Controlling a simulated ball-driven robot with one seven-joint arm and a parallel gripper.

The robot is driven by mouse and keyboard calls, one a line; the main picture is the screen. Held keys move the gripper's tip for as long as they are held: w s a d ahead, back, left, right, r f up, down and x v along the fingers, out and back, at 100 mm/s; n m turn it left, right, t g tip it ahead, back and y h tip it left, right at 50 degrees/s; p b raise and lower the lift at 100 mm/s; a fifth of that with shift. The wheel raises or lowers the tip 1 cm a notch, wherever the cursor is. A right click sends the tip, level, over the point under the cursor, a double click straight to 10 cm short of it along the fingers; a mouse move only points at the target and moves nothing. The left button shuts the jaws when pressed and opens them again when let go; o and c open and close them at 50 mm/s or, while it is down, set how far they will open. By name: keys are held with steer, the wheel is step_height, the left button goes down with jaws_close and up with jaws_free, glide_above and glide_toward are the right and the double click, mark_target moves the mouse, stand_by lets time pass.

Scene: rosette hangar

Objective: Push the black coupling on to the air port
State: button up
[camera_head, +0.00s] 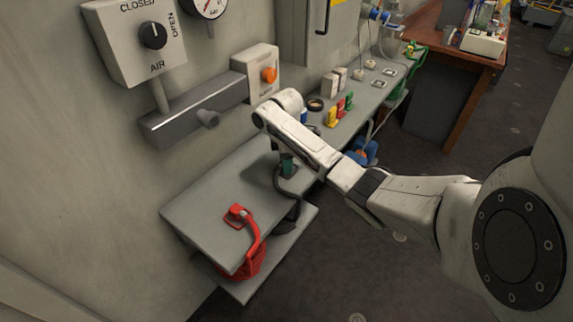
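The air port looks to be the grey round stub (208,118) on the front of a grey wall bar, below the AIR dial; nothing is fitted on it. A black hose (288,218) hangs by the right end of the grey shelf and runs up toward a small dark green piece (288,165), just under my forearm. I cannot make out the black coupling; my arm may hide it. My wrist is bent above the shelf, to the right of the stub. My fingers are hidden behind the forearm or too unclear to read.
A red coupling (238,215) with a red hose lies on the shelf (195,208). The AIR dial box (135,40) and an orange-knobbed box (265,74) are on the wall. Yellow, red and green pieces stand on the bench (365,95) beyond my arm. The shelf's left half is clear.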

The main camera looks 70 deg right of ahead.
steer(key=c, duration=0.7)
steer(key=shift+o, duration=0.2)
steer(key=shift+r, duration=0.15)
steer(key=shift+w+r, duration=0.1)
steer(key=shift+r, duration=0.45)
steer(key=s+a+r+p, duration=0.5)
steer(key=s+a+r, duration=0.1)
steer(key=s+r, duration=0.5)
steer(key=shift+s+a+r+p, duration=0.3)
steer(key=shift+s+r, duration=0.05)
steer(key=shift+s, duration=0.4)
